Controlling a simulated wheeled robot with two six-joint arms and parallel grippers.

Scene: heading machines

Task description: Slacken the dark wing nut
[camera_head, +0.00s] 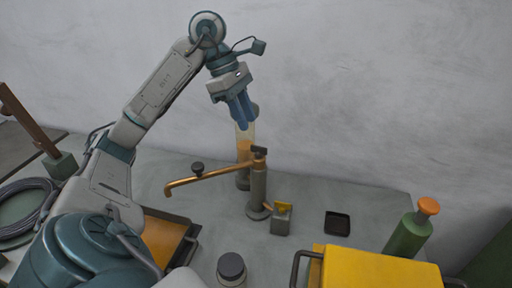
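A small dark winged piece (260,150), which looks like the dark wing nut, sits on top of an upright grey-green post (257,188) on the bench. A copper arm (215,175) reaches left from the post, with a dark round knob (197,168) on it. My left gripper (243,115) hangs above and behind the post, apart from the wing nut, its blue fingers pointing down. The fingers look close together, but the gap between them is unclear. A yellow wing nut (283,207) stands on a small grey block to the right. My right gripper is out of view.
A clear cylinder with an amber lower part (244,150) stands behind the post, just below my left fingers. A dark-lidded jar (231,268), a yellow box (375,270), a green bottle with orange cap (409,236) and a black dish (338,223) stand around. A wall rises behind.

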